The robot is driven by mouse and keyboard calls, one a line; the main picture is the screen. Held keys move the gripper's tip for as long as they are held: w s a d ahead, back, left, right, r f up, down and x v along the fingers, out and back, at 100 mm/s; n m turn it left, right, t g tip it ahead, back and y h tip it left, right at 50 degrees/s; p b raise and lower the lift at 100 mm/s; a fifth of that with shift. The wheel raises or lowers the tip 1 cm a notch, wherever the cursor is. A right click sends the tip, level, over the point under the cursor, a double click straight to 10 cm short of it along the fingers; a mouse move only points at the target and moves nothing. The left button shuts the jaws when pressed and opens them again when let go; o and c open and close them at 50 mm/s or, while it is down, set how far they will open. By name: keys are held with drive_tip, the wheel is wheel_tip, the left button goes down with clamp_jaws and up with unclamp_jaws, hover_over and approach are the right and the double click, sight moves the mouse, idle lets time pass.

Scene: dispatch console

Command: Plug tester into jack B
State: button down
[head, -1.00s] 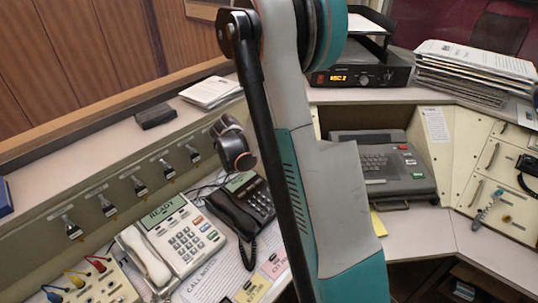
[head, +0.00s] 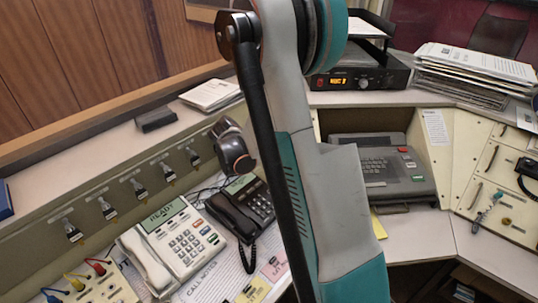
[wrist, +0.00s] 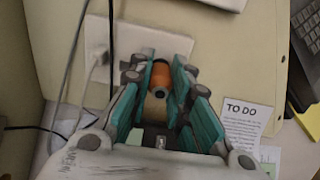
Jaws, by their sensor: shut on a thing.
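My gripper (wrist: 160,70) shows in the wrist view, its teal fingers on either side of a short orange and beige cylinder (wrist: 161,83), which appears to be the tester. It is shut on it. A dark round end of the cylinder faces the camera. The fingers and cylinder cover part of the plate, and no label for jack B is readable. In the head view my arm fills the middle, and my gripper and the tester are out of sight.
Cables (wrist: 72,75) run down left of the gripper. A "TO DO" note (wrist: 245,115) is to the right. The head view shows a white desk phone (head: 180,240), a black phone (head: 242,207), a grey keyboard machine (head: 385,170) and a stack of papers (head: 475,75) on the console.

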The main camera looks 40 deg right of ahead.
sight(265, 153)
drive_tip(key=shift+p+v, duration=0.4)
drive_tip(key=shift+v, duration=0.65)
drive_tip(key=shift+p+v, duration=0.8)
drive_tip(key=shift+v, duration=1.1)
